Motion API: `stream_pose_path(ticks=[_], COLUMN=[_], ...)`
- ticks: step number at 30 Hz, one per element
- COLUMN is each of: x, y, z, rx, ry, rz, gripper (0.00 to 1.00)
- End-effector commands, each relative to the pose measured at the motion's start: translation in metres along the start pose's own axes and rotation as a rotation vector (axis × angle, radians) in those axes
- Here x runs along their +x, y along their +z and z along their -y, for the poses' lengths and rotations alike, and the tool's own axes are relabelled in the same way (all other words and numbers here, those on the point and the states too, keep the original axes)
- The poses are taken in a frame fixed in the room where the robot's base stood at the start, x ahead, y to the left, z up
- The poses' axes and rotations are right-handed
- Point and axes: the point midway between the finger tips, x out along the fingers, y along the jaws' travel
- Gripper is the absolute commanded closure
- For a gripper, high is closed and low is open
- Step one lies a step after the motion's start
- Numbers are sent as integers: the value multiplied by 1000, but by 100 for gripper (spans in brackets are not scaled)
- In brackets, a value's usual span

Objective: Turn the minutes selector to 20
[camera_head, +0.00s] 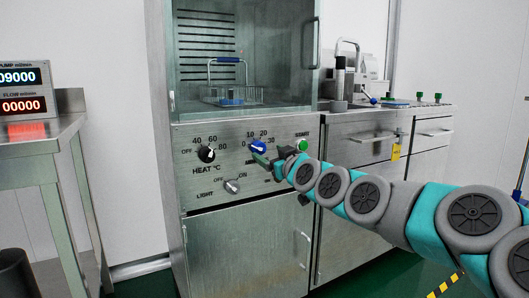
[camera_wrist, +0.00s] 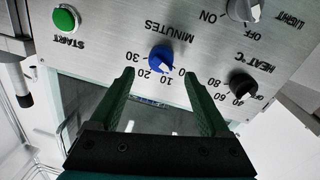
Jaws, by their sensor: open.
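The minutes selector is a blue knob (camera_head: 258,146) with a white pointer mark, on the washer's steel panel. It also shows upside down in the wrist view (camera_wrist: 160,57), in the middle. Its scale runs 0, 10, 20, 30. I see no clear contact with the knob. In the head view my gripper (camera_head: 264,160) is right beside the knob's lower right.
The black heat knob (camera_head: 206,154) and light switch (camera_head: 232,186) are to the left. The green start button (camera_head: 303,145) is to the right. Above is a glass chamber holding a wire basket (camera_head: 232,95). A metal table (camera_head: 40,137) stands at the left.

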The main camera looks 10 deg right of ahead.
Motion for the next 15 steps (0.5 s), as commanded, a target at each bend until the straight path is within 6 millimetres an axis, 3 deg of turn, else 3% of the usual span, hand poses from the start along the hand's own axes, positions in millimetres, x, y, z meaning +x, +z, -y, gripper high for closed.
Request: stream_pose_path(ticks=[6, 15], x=[32, 49], y=[2, 2], z=[2, 1], rx=[2, 0], ry=[-3, -2], rz=[4, 4], gripper=[20, 20])
